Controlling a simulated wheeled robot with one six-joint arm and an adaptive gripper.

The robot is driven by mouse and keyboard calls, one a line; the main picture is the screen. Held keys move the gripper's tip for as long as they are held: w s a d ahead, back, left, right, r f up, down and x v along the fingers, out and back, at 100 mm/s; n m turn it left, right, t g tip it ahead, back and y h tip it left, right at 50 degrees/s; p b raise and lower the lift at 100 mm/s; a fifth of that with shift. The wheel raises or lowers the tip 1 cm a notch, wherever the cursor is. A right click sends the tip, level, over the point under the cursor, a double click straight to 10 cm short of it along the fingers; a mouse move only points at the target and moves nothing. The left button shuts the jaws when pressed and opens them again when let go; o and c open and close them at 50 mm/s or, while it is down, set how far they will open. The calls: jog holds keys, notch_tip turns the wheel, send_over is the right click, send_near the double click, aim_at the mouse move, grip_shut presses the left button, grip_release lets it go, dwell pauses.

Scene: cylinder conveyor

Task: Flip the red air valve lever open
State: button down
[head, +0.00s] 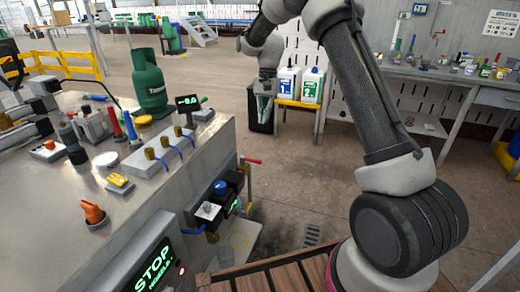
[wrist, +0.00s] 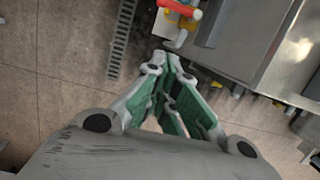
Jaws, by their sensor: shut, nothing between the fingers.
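The red air valve lever (head: 251,160) sticks out to the right from the side of the metal machine, above a yellowish vertical pipe (head: 249,188). In the wrist view the red lever (wrist: 177,7) shows at the top edge, partly cut off, with yellow and pale fittings by it. My gripper (head: 264,108) hangs pointing down in front of a black bin, apart from the lever. In the wrist view my gripper (wrist: 172,65) has its green-padded fingers shut together with nothing between them, below the lever in the picture.
The metal machine (head: 150,195) fills the left, with a black regulator unit (head: 228,190) on its side near the lever. A black bin (head: 258,125) and a yellow stand with white jugs (head: 289,85) stand behind. A floor drain (head: 312,235) lies in open floor.

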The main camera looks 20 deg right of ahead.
jog(key=shift+s+f, duration=0.1)
jog(key=shift+f, duration=0.05)
jog(key=s+a+f, duration=0.3)
jog(key=s+f, duration=0.2)
jog(key=f, duration=0.5)
jog(key=shift+a+f, duration=0.2)
jog(key=shift+a, duration=0.1)
